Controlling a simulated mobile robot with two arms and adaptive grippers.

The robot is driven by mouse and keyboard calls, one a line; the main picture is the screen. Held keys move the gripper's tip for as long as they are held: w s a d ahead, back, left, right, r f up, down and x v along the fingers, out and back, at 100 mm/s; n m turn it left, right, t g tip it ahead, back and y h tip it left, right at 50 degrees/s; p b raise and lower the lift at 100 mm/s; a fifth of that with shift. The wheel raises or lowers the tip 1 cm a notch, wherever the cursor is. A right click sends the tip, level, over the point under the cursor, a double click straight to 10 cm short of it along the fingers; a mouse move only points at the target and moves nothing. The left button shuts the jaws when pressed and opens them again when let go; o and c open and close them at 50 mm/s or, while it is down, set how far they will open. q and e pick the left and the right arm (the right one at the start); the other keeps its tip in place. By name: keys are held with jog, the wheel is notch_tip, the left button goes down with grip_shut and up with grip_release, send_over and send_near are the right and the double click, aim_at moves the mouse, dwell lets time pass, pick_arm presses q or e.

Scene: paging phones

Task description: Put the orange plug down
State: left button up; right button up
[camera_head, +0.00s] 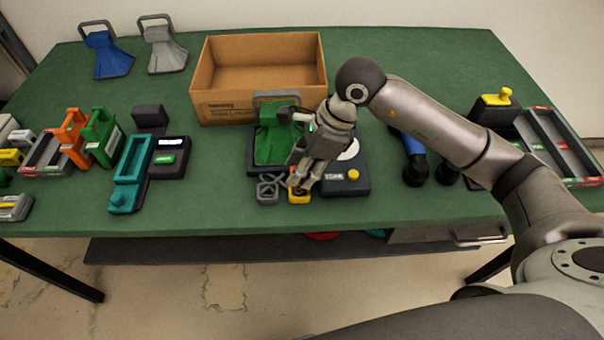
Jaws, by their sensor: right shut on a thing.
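The orange plug (299,197) is a small yellow-orange piece near the front middle of the green table, beside a grey square piece with an X-shaped frame (268,190). My right gripper (298,182) points down and is shut on the orange plug from above. The fingers cover its upper part. I cannot tell whether the plug touches the table. My left gripper is not in view.
A green scoop-shaped thing (276,146) stands behind my right gripper. A dark device with a yellow knob (344,182) is just right of it. An open cardboard box (226,108) stands behind. Free table (215,190) lies to the left.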

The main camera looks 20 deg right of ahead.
notch_tip(320, 180, down, 3)
jog(key=shift+p, duration=0.4)
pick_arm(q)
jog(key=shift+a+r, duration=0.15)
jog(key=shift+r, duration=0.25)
pick_arm(e)
jog(key=shift+f+b, duration=0.3)
jog(key=shift+b, duration=0.1)
jog(key=o, duration=1)
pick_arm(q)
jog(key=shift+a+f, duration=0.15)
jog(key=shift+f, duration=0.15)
pick_arm(e)
jog(key=shift+r+p, duration=0.4)
jog(key=shift+p, duration=0.05)
pick_arm(q)
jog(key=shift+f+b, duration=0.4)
jog(key=shift+b, duration=0.4)
pick_arm(e)
jog(key=v, duration=1.2)
jog(key=shift+d+f, duration=0.1)
